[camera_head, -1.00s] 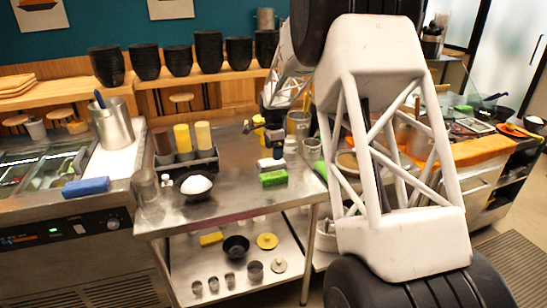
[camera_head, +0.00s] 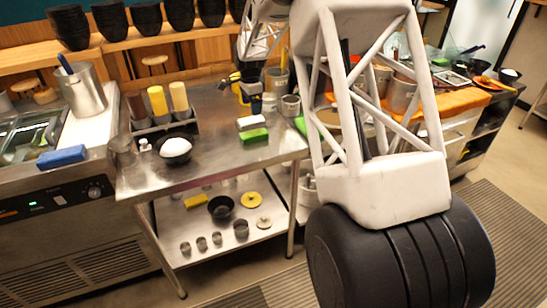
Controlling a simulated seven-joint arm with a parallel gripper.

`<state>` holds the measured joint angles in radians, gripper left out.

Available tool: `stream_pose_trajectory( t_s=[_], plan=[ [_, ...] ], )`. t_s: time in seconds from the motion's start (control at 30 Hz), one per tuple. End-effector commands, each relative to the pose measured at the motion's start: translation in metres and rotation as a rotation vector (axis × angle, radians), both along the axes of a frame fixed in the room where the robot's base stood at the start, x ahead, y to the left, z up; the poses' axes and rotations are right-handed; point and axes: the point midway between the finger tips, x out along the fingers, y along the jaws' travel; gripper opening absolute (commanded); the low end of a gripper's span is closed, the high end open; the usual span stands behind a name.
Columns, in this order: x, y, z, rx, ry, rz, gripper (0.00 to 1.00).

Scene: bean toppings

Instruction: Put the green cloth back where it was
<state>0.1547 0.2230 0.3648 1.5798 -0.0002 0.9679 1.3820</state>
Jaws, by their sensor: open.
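A bright green block-like piece (camera_head: 254,134) lies flat on the steel table, right of the black bowl. A white piece (camera_head: 251,123) sits right behind it. I cannot tell whether this green piece is cloth or sponge. Another green shape (camera_head: 301,127) shows at the table's right edge, partly hidden by my arm. A small green item (camera_head: 441,62) lies on the far right counter. My gripper (camera_head: 251,90) is small and dark in this view, over the back of the table behind the green piece. It is open, and I see nothing held in it.
A black bowl with a white round item (camera_head: 176,147) and a bottle caddy (camera_head: 160,124) stand on the left of the steel table (camera_head: 215,160). Metal pots (camera_head: 277,80) crowd the back right. The table's front middle is clear.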

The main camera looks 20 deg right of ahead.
Motion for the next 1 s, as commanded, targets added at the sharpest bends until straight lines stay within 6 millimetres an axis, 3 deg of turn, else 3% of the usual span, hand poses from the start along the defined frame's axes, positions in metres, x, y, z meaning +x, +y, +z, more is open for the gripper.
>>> stream_pose_trajectory(
  t_s=[0.27,0.6,1.0],
  plan=[
    [-0.049,0.020,0.044,-0.007,-0.025,0.152,0.87],
    [-0.140,0.051,0.100,-0.025,-0.060,0.419,0.87],
    [-0.256,0.082,0.141,-0.057,-0.100,0.733,0.87]
  ],
)
